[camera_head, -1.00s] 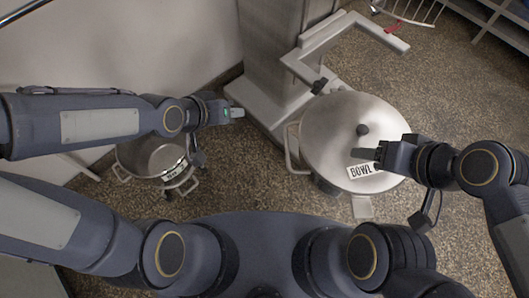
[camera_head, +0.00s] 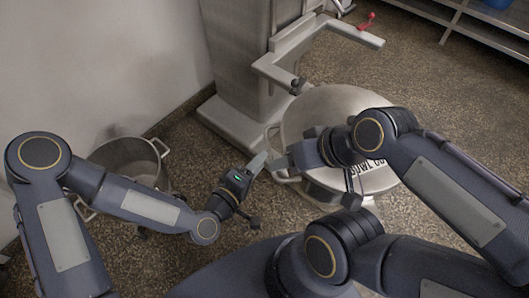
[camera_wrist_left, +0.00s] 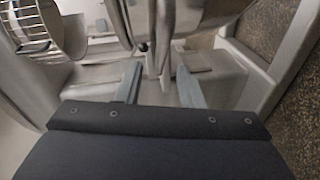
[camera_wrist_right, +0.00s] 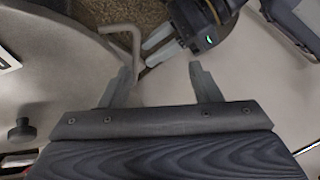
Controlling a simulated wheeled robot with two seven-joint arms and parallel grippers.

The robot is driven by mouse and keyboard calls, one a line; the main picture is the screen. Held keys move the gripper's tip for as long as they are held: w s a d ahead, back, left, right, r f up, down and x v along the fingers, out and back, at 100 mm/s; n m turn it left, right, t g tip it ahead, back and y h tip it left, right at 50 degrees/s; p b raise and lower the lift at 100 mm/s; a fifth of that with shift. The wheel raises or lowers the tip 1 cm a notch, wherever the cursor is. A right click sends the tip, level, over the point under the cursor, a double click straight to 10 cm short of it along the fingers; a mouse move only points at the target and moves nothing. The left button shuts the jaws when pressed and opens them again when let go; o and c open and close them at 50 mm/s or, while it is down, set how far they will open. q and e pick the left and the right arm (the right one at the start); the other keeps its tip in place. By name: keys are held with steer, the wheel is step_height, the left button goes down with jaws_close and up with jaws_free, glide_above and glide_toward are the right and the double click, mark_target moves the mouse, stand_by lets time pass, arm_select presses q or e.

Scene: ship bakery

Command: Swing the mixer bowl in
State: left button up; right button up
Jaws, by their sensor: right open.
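The mixer bowl (camera_head: 335,108) is a large steel bowl with a lid, labelled BOWL, in front of the mixer's grey column (camera_head: 238,65). My right forearm and wrist cover part of its front. A bent handle (camera_head: 277,176) sticks out on its left side; a bent bar (camera_wrist_right: 128,38) shows near the lid in the right wrist view. My right gripper (camera_head: 284,163) is beside this handle, its fingers apart (camera_wrist_right: 163,85) with nothing clearly between them. My left gripper (camera_head: 258,164) points toward the same handle from the left, fingers apart (camera_wrist_left: 160,84). Contact with the handle cannot be told.
An open steel pot (camera_head: 130,160) stands on the floor at left, by the wall. A metal shelf (camera_head: 470,28) is at the back right. The speckled floor between is clear.

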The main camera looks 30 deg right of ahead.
mark_target(269, 150)
arm_select(q)
steer(key=shift+x, duration=2.8)
jaws_close()
